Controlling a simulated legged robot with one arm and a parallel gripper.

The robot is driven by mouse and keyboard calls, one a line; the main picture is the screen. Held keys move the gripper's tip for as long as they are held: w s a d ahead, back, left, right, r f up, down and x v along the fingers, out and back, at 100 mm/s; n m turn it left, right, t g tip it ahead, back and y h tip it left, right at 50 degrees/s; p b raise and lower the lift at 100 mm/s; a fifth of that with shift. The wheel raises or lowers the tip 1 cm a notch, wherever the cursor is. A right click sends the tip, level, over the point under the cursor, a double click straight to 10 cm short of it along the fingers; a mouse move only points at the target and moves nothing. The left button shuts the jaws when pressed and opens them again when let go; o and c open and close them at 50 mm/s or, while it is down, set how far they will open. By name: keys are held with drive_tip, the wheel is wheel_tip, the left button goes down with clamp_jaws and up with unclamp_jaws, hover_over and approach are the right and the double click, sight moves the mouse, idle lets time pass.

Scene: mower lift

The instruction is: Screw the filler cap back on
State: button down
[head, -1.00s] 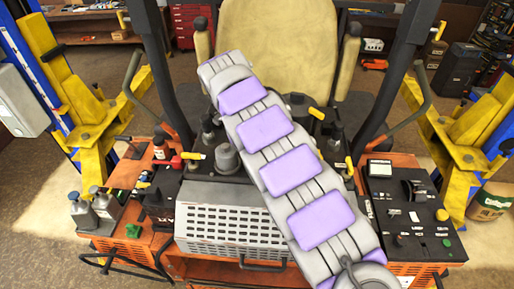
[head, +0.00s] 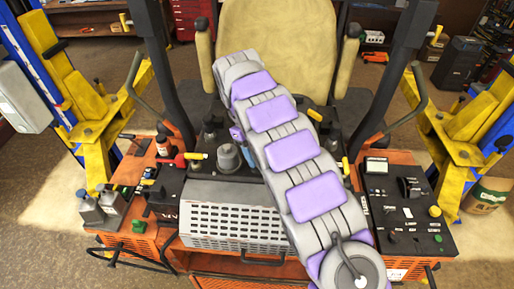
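My arm runs from the lower right up to the seat and covers the middle of the mower. Its far end hides whatever is beneath it, and my gripper cannot be made out. A small purple-grey part of my arm shows at its left edge. A grey round, stepped piece (head: 228,157) stands upright on the dark deck left of my arm; I cannot tell if it is the filler cap or its neck. A green knob (head: 138,226) sits on the left orange side panel; I cannot tell if it is the filler cap.
The perforated grey cover (head: 232,222) lies in front. The right control panel (head: 403,205) has levers and knobs. Yellow lift posts (head: 85,110) flank the mower. The tan seat (head: 278,45) is behind.

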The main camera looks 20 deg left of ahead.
drive_tip(key=m, duration=0.1)
drive_tip(key=m+g+p, duration=0.1)
drive_tip(key=m, duration=0.1)
drive_tip(key=shift+s+d+f+y, duration=0.1)
drive_tip(key=shift+d+f+y, duration=0.1)
drive_tip(key=shift+y, duration=0.1)
drive_tip(key=shift+a, duration=0.1)
drive_tip(key=c, duration=0.9)
unclamp_jaws()
drive_tip(key=o, duration=0.3)
drive_tip(key=shift+a, duration=0.25)
drive_tip(key=shift+o, duration=0.7)
drive_tip(key=shift+r, duration=0.1)
drive_tip(key=shift+d, duration=0.1)
